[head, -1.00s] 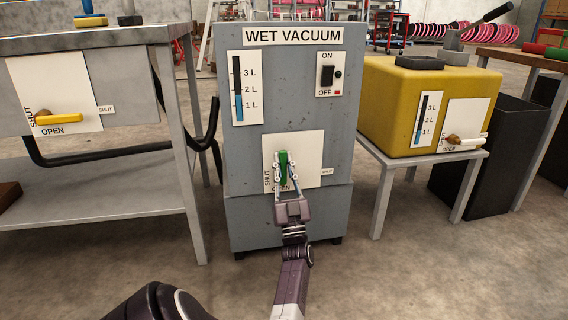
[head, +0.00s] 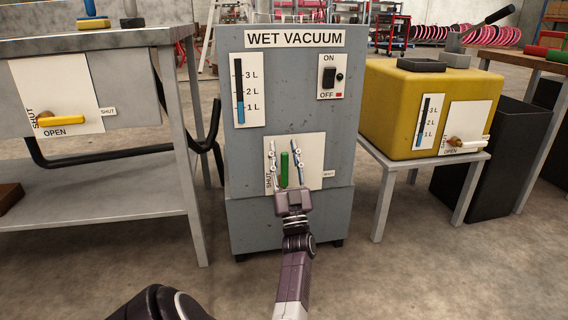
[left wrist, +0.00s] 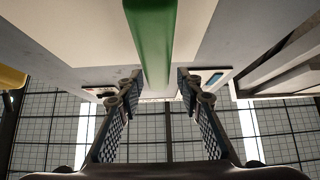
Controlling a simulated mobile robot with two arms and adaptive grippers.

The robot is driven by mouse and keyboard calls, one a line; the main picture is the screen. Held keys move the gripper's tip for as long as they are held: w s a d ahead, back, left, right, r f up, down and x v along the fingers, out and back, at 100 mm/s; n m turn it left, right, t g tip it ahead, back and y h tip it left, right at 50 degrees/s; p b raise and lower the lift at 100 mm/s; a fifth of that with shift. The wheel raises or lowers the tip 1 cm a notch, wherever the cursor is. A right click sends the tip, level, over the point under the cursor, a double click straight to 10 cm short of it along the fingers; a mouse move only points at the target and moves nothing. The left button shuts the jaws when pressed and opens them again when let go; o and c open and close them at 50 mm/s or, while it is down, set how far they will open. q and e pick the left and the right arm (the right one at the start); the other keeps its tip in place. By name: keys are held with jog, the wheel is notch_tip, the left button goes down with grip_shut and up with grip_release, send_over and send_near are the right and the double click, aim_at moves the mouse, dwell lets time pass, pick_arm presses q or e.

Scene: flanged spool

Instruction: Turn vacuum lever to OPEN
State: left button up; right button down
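The green vacuum lever (head: 284,168) stands upright on a white plate (head: 312,150) on the front of the grey wet vacuum (head: 290,110). A SHUT label is at the plate's left and a small one at its right. My left gripper (head: 284,150) is open, with one finger on each side of the lever and a gap to both. In the left wrist view the green lever (left wrist: 152,40) runs between the spread fingers (left wrist: 158,85), apart from them. The OPEN label below the lever is hidden behind my gripper. My right gripper is not in view.
A metal workbench (head: 100,205) with a yellow lever (head: 62,121) stands at the left, a black hose beside its leg. A yellow tank (head: 400,90) on a small table (head: 385,160) stands at the right. Open floor lies in front.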

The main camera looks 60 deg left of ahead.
pick_arm(q)
notch_tip(320, 180, up, 6)
jog(key=shift+f, duration=0.1)
dwell(0.5)
